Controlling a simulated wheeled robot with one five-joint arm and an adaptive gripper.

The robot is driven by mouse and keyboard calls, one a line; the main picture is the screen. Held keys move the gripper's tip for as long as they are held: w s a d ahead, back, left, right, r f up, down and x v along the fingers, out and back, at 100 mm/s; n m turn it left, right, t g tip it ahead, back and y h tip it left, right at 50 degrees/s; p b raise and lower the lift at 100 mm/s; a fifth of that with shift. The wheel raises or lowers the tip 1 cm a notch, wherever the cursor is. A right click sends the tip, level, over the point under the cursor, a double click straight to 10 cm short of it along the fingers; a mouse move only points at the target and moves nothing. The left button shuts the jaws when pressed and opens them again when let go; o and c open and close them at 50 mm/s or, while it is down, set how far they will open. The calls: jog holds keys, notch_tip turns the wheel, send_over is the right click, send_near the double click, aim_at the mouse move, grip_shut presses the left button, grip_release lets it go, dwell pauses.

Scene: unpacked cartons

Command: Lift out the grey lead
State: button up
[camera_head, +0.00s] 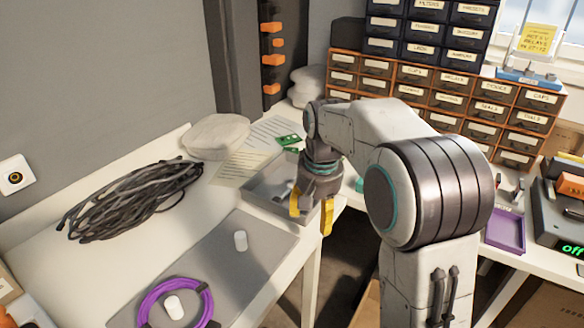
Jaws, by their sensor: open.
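A coiled bundle of dark grey cable (130,198), the closest match to the grey lead, lies on the white bench at the left, near the wall. My gripper (312,212) hangs from the arm with its two yellow fingertips apart and nothing visible between them. It is to the right of the cable bundle, well apart from it, by the right end of a shallow grey tray (262,203). My arm and gripper hide part of the tray, so I cannot tell all that lies in it.
Papers (238,168) and a pale bag (216,136) lie behind. Labelled drawers (450,98) fill the back right.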

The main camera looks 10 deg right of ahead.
jog(key=w+m+p, duration=0.1)
jog(key=w+p, duration=0.5)
jog(key=w+r+m+p, duration=0.1)
jog(key=w+m+p, duration=0.1)
jog(key=w+p, duration=0.4)
jog(key=w+m+g+p, duration=0.1)
jog(key=w+m+p, duration=0.1)
jog(key=w+p, duration=0.4)
jog(key=shift+d+r+p, duration=0.25)
jog(key=shift+r+p, duration=0.1)
jog(key=shift+p, duration=0.1)
jog(key=shift+a+f+p, duration=0.15)
jog(key=shift+f+p, duration=0.15)
jog(key=shift+f, duration=3.45)
grip_shut()
